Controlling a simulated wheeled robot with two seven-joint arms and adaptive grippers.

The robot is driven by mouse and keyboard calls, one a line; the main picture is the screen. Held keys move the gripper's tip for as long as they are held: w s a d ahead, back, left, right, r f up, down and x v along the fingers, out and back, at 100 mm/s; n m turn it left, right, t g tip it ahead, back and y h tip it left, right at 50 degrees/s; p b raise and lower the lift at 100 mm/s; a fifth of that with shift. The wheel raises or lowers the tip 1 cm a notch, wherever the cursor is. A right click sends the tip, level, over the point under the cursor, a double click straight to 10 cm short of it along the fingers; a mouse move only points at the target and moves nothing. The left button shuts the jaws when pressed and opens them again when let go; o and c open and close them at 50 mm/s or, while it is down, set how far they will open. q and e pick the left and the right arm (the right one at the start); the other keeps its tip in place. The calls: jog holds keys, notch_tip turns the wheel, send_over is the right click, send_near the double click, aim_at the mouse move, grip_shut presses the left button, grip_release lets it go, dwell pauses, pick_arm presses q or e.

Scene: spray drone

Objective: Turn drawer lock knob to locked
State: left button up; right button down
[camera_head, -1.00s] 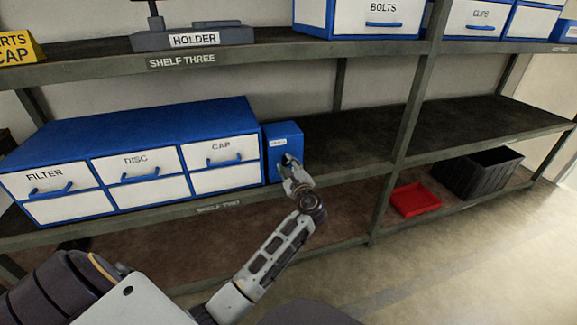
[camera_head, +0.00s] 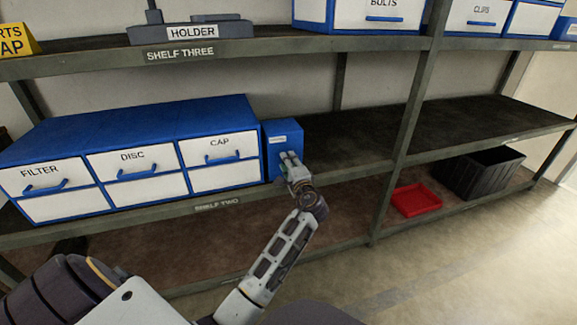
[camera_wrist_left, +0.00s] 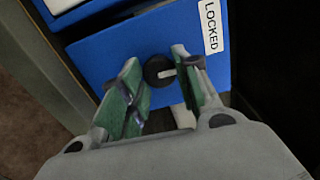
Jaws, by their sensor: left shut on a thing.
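The drawer lock is a blue box (camera_head: 282,134) at the right end of the blue drawer cabinet on shelf two. My left gripper (camera_head: 289,159) is at the front of this box and hides the knob in the head view. In the wrist view the green-padded fingers of the left gripper (camera_wrist_left: 161,82) are on either side of the knob, shut on it. My right gripper is not in view.
The white-fronted drawer cabinet (camera_head: 130,140) stands directly left of the lock box. Shelf two is bare to the right, up to a metal upright (camera_head: 408,120). A red tray (camera_head: 416,200) and a black crate (camera_head: 480,174) sit on the lower level.

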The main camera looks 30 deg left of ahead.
pick_arm(q)
jog(key=shift+f, duration=0.15)
dwell(0.3)
jog(key=o, duration=1)
jog(key=shift+s+d, duration=0.1)
jog(key=shift+v, duration=3.7)
